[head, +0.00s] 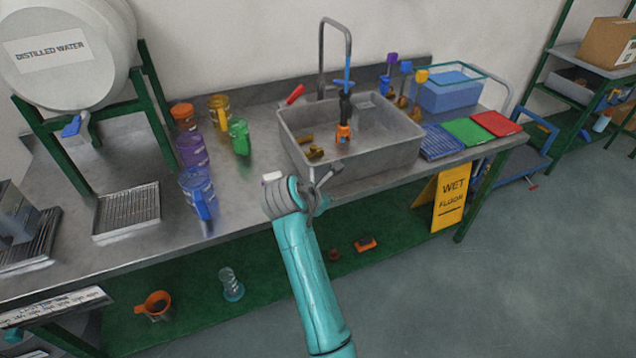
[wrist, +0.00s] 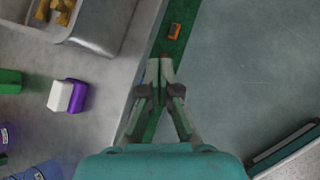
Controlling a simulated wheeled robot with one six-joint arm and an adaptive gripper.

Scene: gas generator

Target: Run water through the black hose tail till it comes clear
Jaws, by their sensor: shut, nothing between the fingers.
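A black piece (head: 345,106), which looks like the hose tail, stands in the metal sink (head: 400,158) with an orange part (head: 343,134) at its lower end. Its top is below the gooseneck tap (head: 322,60). A blue strip (head: 347,78) runs from near the spout toward it; I cannot tell whether this is water or a solid part. A red lever (head: 295,94) is left of the tap. My gripper (head: 331,174) is in front of the sink, apart from these. In the wrist view my gripper (wrist: 159,68) is shut and empty, over the bench's front edge.
Brass-coloured fittings (head: 314,153) lie in the sink's left part. A white-and-purple block (wrist: 68,95) lies on the bench near my gripper. Coloured jugs (head: 193,150) stand left, coloured trays (head: 465,132) right. A wet-floor sign (head: 449,197) stands at the bench front.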

